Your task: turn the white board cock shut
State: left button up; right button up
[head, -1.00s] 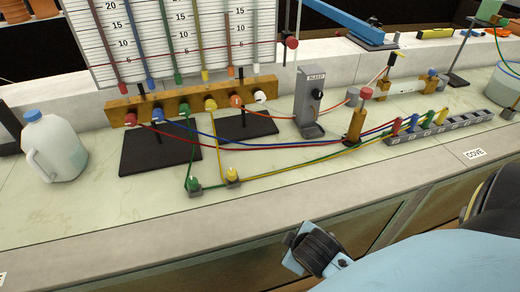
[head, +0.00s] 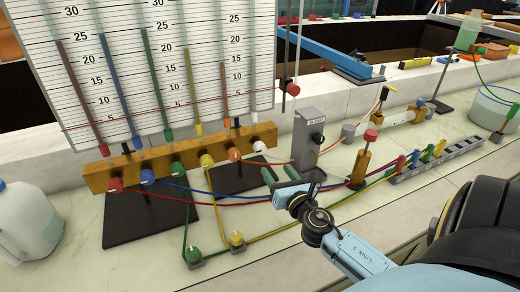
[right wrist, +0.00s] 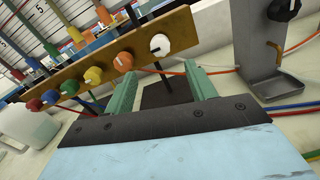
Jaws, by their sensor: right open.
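The white board cock (head: 258,146) is the rightmost of a row of coloured cocks on the wooden manifold bar (head: 97,178) below the scaled board. In the right wrist view the white cock (right wrist: 160,45) is a round white knob with a small dark mark; I cannot tell whether it is open or shut. My right gripper (head: 280,173) is open and empty, its green fingers pointing toward the bar. It is in front of the white cock, lower and slightly right, and not touching it. In the right wrist view the cock shows beyond the gap between the fingertips (right wrist: 163,78). My left gripper is out of view.
The orange cock (head: 234,154) sits just left of the white one. A grey bleed stand (head: 307,140) with a black knob stands close to the right. Coloured tubes cross the bench below. A white jug (head: 25,225) stands at far left.

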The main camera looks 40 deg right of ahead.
aim_at(262, 150)
jog(key=x, duration=0.9)
jog(key=shift+w+d, duration=0.1)
jog(key=shift+w, duration=0.15)
jog(key=shift+x, duration=0.85)
jog(key=c, duration=1)
